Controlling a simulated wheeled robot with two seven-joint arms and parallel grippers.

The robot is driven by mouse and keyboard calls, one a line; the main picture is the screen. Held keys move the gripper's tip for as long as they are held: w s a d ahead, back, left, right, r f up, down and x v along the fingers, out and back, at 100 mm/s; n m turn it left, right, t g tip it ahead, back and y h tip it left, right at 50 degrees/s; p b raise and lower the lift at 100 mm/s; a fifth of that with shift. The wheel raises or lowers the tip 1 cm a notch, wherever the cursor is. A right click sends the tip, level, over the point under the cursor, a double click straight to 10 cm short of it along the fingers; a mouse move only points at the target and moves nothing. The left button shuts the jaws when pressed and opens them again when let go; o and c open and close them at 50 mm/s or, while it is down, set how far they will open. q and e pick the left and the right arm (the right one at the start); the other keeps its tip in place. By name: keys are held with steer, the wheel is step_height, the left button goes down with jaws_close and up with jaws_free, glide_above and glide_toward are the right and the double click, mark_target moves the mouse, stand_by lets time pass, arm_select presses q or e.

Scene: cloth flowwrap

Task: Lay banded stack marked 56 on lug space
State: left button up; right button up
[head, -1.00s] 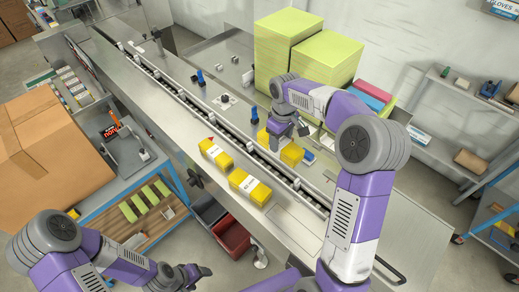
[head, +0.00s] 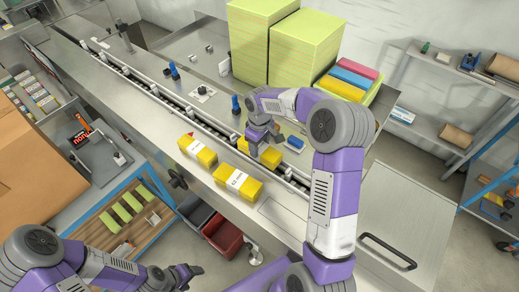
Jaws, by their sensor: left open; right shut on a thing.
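My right gripper (head: 258,148) is shut on a yellow banded stack (head: 272,156) and partly covers it. The stack is at the lug chain (head: 210,125), on its far side or over it; I cannot tell if it touches anything below. Two other yellow stacks with white bands lie on the near steel ledge: one further left (head: 205,155) and one nearer (head: 238,182). The band numbers are too small to read. My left gripper (head: 190,272) is open and empty, low at the front, away from the conveyor.
Tall green-yellow sheet piles (head: 262,45) and a tray (head: 362,93) with pink, blue and yellow packs stand behind. A blue block (head: 295,142) lies right of the held stack. Small blue-topped posts (head: 236,104) stand on the back deck. Grey and red bins (head: 222,232) are below.

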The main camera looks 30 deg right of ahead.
mark_target(260, 147)
steer(key=shift+f, duration=1.1)
steer(key=shift+f, duration=0.1)
steer(key=o, duration=1.1)
step_height(260, 147, up, 12)
steer(key=shift+r+p, duration=0.15)
steer(key=shift+p, duration=0.25)
